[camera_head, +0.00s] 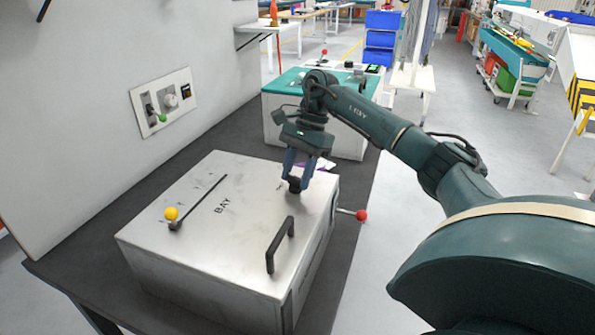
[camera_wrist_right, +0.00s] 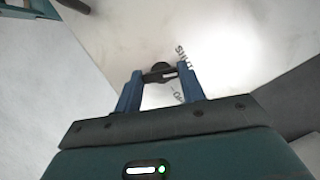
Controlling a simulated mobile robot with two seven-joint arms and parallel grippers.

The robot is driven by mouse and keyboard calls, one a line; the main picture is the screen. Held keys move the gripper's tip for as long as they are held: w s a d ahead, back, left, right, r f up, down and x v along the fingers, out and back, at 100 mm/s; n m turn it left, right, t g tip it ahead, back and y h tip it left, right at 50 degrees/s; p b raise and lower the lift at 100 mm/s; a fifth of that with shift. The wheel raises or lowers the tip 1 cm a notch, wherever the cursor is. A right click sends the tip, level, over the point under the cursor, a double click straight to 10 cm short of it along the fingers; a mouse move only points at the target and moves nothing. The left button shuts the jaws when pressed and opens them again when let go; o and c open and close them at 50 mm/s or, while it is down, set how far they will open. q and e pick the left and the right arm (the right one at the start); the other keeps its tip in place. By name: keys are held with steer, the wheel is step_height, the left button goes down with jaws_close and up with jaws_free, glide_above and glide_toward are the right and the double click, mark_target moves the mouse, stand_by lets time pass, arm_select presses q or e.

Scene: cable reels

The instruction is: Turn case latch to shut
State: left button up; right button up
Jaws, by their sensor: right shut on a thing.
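The case (camera_head: 160,255) is a pale metal box marked BAY on a dark bench. Its latch (camera_head: 294,185) is a small black knob on the top face near the far right corner. My right gripper (camera_head: 296,178) reaches down from above and is shut on the latch. In the right wrist view, the latch (camera_wrist_right: 160,71) sits between the blue fingertips of the right gripper (camera_wrist_right: 160,78). A SHUT label (camera_wrist_right: 183,56) is printed beside it, and another label is partly hidden by a finger. My left gripper is not in view.
A black handle (camera_head: 281,245) stands on the case top. A yellow-knobbed lever (camera_head: 172,214) is at left, and a red-knobbed rod (camera_head: 360,215) sticks out at right. A teal-topped box (camera_head: 285,85) stands behind. A wall panel (camera_head: 162,102) has switches.

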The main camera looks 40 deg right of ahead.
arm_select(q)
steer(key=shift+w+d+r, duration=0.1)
arm_select(e)
steer(key=shift+w+n+g+h, duration=0.15)
steer(key=shift+n+g, duration=0.25)
steer(key=shift+n, duration=0.65)
steer(key=shift+n+g+h, duration=0.15)
steer(key=shift+n+g, duration=0.25)
steer(key=shift+n, duration=0.65)
steer(key=o, duration=1)
steer(key=shift+c, duration=0.2)
steer(key=shift+w+d+r, duration=0.1)
steer(key=shift+d+r, duration=0.05)
steer(key=shift+r, duration=0.35)
arm_select(q)
steer(key=p, duration=0.2)
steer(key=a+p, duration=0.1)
steer(key=p, duration=0.1)
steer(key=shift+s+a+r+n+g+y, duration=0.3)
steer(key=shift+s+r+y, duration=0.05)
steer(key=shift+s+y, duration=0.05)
arm_select(e)
steer(key=v, duration=1.2)
